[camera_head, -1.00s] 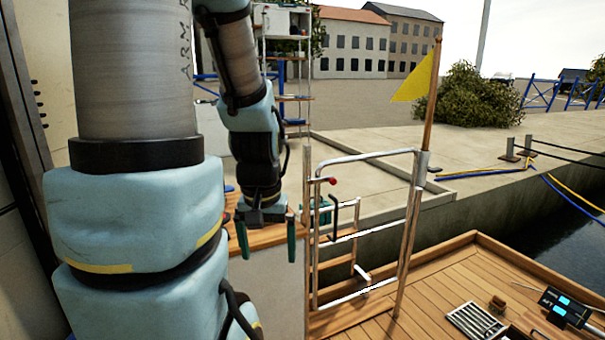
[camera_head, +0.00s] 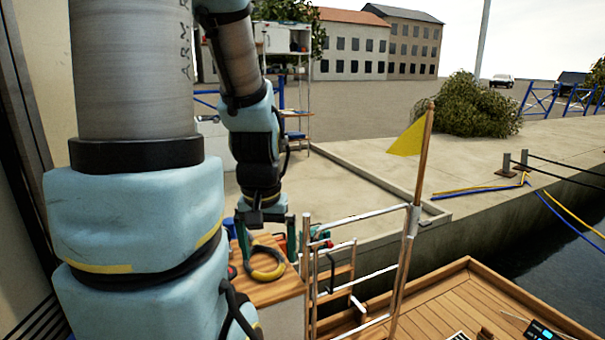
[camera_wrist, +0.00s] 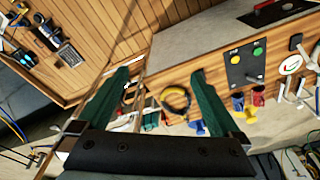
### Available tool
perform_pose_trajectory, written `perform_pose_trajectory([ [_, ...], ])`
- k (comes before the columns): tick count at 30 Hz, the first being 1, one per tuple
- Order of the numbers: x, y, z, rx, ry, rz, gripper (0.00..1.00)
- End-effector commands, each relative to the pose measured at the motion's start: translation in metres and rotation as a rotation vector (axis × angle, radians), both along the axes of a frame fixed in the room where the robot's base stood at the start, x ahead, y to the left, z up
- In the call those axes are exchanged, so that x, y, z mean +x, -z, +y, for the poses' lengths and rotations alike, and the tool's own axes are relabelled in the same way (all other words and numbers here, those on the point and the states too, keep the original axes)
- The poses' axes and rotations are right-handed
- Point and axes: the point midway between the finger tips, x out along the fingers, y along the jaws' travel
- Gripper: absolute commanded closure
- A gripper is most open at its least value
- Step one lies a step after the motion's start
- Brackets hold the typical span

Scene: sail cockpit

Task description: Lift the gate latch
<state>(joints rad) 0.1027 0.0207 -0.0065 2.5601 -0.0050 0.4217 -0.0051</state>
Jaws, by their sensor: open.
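The gate (camera_head: 355,216) is a frame of pale metal tubes between posts, standing at the deck's edge in the head view. A dark bent handle (camera_head: 331,272), which may be the latch, shows at the gate's left side. A small red part lies near it, but I cannot tell how they join. My gripper (camera_head: 266,240) points down to the left of the gate, apart from it, above a wooden counter. I cannot make out the latch in the wrist view.
A panel with green and yellow buttons (camera_wrist: 245,64) is at right there. A yellow flag (camera_head: 408,139) rises beside the gate. The wooden deck (camera_head: 450,300) has open room.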

Motion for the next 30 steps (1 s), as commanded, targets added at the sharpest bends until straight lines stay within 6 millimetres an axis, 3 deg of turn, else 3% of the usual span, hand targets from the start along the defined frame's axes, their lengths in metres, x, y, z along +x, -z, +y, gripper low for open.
perform_pose_trajectory([
  [6, 0.0, 0.001, 0.0, 0.0, 0.0, 0.0, 0.0],
  [13, 0.012, 0.016, -0.013, -0.033, -0.062, -0.04, 0.25],
  [17, 0.039, 0.042, -0.04, -0.113, -0.21, -0.125, 0.39],
  [24, 0.098, 0.093, -0.097, -0.336, -0.621, -0.322, 0.66],
  [30, 0.134, 0.129, -0.128, -0.535, -0.967, -0.476, 0.89],
])
